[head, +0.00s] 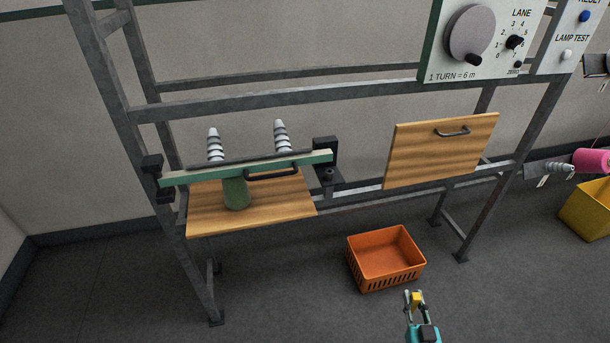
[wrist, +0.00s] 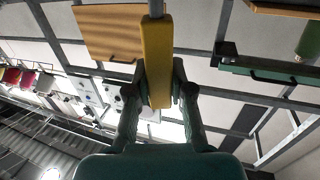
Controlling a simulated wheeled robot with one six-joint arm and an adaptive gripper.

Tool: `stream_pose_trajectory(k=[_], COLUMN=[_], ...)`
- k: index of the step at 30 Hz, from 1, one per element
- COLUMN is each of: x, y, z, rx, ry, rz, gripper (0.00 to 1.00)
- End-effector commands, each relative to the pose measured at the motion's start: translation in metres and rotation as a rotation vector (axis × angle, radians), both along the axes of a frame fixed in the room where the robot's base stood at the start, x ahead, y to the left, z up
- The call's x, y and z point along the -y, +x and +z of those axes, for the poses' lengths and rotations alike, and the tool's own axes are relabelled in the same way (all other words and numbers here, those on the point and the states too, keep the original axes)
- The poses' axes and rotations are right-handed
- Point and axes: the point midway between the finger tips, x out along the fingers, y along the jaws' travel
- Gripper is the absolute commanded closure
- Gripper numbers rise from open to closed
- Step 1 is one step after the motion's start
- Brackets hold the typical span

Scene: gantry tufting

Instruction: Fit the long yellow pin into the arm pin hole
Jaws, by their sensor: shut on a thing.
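My gripper (head: 414,300) is low at the front, right of centre in the head view, in front of the orange basket. It is shut on the yellow pin (head: 417,298). In the wrist view the pin's long yellow body (wrist: 157,60) stands between my fingers (wrist: 159,92), with a grey rod end (wrist: 156,8) at the top edge. A green arm bar (head: 250,167) with a black handle lies across the frame at left. Its right end is at a black bracket (head: 327,172) with a dark round spot below; I cannot tell whether this is the pin hole. The pin is well apart from the bracket.
An orange basket (head: 386,262) stands on the floor between my gripper and the frame. A wooden shelf (head: 280,205) with a green cone sits under the bar. A wooden panel (head: 440,150) hangs right. A yellow bin (head: 588,212) is far right. Floor at left is clear.

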Motion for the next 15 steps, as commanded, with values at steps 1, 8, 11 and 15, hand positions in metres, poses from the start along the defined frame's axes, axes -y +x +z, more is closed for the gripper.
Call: stream_pose_trajectory(k=[1,8,11,15], x=[-0.004,-0.053,-0.084,-0.122], y=[0.005,0.042,0.057,0.072], z=[0.006,0.056,0.080,0.105], rx=[0.003,0.006,0.005,0.002], ry=[-0.003,-0.004,-0.005,-0.002], rz=[0.017,0.234,0.363,0.528], gripper=[1.00,1.00,1.00,1.00])
